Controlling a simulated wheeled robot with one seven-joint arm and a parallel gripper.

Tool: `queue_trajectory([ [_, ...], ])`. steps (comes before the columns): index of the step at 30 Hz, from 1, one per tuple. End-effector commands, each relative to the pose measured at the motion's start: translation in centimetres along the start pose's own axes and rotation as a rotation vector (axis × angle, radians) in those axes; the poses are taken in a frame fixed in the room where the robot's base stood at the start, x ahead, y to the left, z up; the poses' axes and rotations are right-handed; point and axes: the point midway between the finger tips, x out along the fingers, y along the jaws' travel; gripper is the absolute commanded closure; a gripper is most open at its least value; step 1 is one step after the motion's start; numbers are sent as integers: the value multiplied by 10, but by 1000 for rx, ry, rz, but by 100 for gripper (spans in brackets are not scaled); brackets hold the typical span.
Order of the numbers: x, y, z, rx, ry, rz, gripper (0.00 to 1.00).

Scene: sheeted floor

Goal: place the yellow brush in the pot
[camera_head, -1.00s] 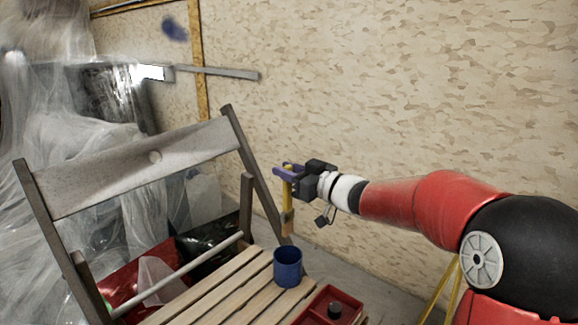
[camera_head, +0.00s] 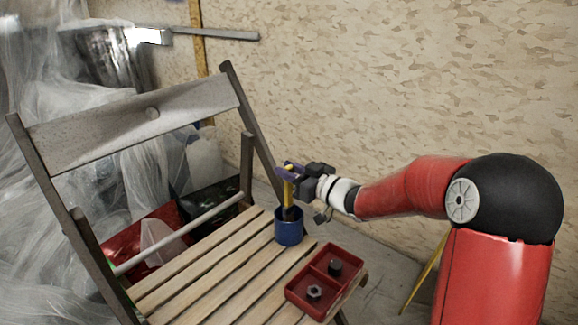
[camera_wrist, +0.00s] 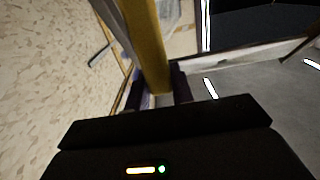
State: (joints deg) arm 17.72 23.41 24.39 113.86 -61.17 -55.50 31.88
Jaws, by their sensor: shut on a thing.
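The yellow brush (camera_head: 287,189) is held upright in my gripper (camera_head: 289,170), which is shut on its handle. The brush's lower end reaches down to the mouth of the blue pot (camera_head: 288,232), and its tip seems to be inside the rim. The pot stands upright on the slatted wooden chair seat. In the wrist view the yellow handle (camera_wrist: 147,45) runs up between the fingers of my gripper (camera_wrist: 155,98). The pot cannot be made out in the wrist view.
A red divided tray (camera_head: 309,304) with a nut (camera_head: 314,292) and a dark part (camera_head: 335,267) lies right of the pot on the seat (camera_head: 215,268). The chair's backrest (camera_head: 135,125) rises at left. A chipboard wall (camera_head: 400,80) stands behind.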

Motion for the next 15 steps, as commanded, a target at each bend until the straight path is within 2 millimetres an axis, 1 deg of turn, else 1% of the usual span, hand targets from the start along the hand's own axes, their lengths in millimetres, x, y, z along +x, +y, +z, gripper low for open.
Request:
queue_trajectory([
  [1,0,0,10,0,1,0,100],
  [6,0,0,21,1,1,0,100],
  [15,0,0,25,1,1,0,100],
])
